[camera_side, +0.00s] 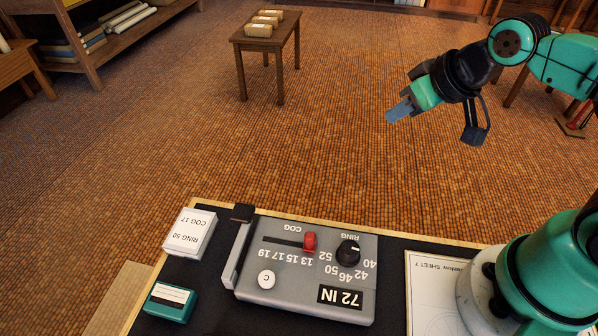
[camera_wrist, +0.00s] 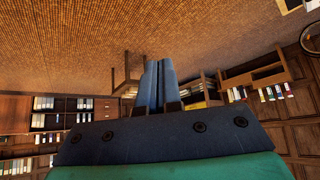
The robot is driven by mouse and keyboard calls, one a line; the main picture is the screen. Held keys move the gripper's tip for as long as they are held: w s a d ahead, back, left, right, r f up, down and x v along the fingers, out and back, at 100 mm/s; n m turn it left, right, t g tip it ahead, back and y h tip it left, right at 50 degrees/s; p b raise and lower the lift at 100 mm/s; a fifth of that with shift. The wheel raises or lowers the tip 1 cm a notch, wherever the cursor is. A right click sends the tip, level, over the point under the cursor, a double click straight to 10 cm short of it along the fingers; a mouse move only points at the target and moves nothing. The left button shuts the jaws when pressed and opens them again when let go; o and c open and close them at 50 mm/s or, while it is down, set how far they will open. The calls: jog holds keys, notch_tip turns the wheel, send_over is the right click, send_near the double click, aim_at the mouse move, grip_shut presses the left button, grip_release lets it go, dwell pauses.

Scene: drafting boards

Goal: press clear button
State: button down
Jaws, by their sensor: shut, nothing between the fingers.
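The clear button (camera_side: 266,279) is a round white disc marked C on the top of a grey box (camera_side: 300,297). In the side view the lettering appears upside down. My gripper (camera_side: 399,111) is shut and empty, in the air above and well away from the box at the upper right. Its two fingers (camera_wrist: 158,84) lie together in the wrist view, which does not show the box.
A lever with a black handle (camera_side: 242,212) stands along the box's left side. A white card stack (camera_side: 190,233) and a teal block (camera_side: 170,301) lie left of it. A paper sheet (camera_side: 430,280) lies right. A small table (camera_side: 264,36) stands behind on the floor.

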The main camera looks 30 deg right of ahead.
jog(key=a+y, duration=0.3)
jog(key=a, duration=0.9)
jog(key=n+g+y, duration=0.1)
jog(key=g+y, duration=0.2)
send_over(270, 280)
jog(key=shift+f, duration=0.1)
jog(key=shift+f, duration=4.35)
jog(key=shift+f, duration=0.15)
jog(key=shift+f, duration=0.25)
jog(key=shift+r, duration=0.15)
